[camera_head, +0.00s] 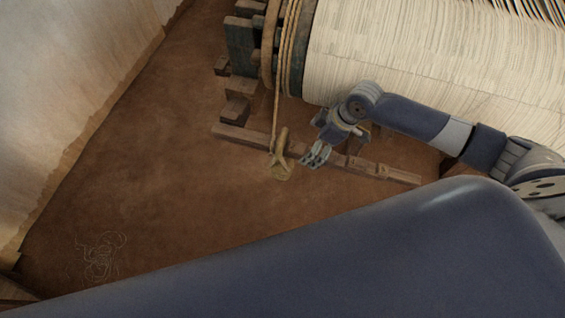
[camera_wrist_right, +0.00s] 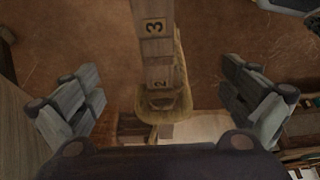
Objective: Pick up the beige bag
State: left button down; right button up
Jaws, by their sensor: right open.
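The beige bag (camera_head: 281,165) hangs at the end of a rope beside the loom's left end, in the head view. My right gripper (camera_head: 314,156) is just to the right of the bag, with a small gap seen between them. In the right wrist view the right gripper (camera_wrist_right: 163,88) has its two fingers spread wide apart. A beige rounded form, which looks like the bag (camera_wrist_right: 170,108), shows between and beyond the fingers, partly over a wooden beam. The gripper holds nothing. My left gripper is not in view.
The rope (camera_head: 277,105) runs up to the loom's large thread-wound roller (camera_head: 400,45). Brown floor (camera_head: 170,170) is open to the left, up to a pale wall (camera_head: 60,80).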

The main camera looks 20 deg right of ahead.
aim_at(284, 137)
jog(key=w+a, duration=0.1)
jog(key=a, duration=0.1)
jog(key=w+a, duration=0.1)
jog(key=shift+w+a, duration=0.3)
jog(key=shift+a, duration=0.1)
jog(key=w+a, duration=0.2)
jog(key=a, duration=0.1)
jog(key=shift+a+f, duration=0.1)
jog(key=shift+f, duration=0.05)
jog(key=shift+x, duration=0.75)
jog(key=shift+w+f, duration=0.1)
jog(key=shift+f, duration=0.45)
jog(key=shift+c, duration=0.6)
jog(key=c, duration=1.8)
jog(key=shift+w+r, duration=0.1)
jog(key=shift+c, duration=0.7)
